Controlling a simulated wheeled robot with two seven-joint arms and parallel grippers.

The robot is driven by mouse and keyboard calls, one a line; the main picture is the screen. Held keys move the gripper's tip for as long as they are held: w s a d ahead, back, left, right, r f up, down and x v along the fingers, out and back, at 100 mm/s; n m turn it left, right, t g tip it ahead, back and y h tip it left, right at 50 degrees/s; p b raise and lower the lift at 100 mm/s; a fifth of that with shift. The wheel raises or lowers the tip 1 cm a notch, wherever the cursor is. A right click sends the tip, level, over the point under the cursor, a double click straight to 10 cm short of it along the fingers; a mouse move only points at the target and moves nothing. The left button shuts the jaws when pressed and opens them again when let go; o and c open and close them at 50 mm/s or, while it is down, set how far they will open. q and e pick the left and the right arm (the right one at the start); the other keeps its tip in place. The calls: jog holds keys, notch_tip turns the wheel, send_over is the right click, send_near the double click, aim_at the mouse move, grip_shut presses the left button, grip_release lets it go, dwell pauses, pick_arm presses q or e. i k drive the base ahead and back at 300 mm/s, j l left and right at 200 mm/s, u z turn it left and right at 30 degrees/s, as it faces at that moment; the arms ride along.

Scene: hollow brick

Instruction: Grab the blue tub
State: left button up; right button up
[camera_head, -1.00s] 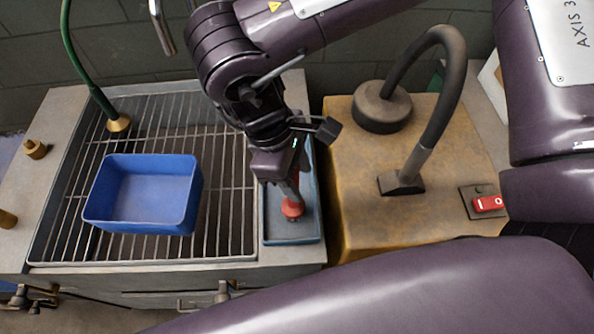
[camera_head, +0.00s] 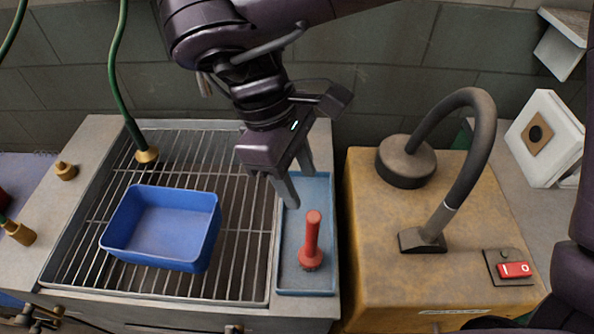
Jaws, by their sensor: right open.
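The blue tub (camera_head: 160,255) is an empty, open rectangular box. It sits upright on the metal grate at the left. My right gripper (camera_head: 300,188) hangs to the right of the tub, above the blue-grey tray, with its fingers pointing down. It is open and holds nothing, and it is apart from the tub. My left gripper is not in view.
A red-handled tool (camera_head: 312,240) stands in the blue-grey tray (camera_head: 306,286). A green hose with a brass end (camera_head: 147,156) comes down behind the tub. A yellow-brown machine (camera_head: 376,270) with a black bent arm and a red switch (camera_head: 514,269) stands at the right.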

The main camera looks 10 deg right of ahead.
aim_at(165, 228)
jog(key=k, duration=1.5)
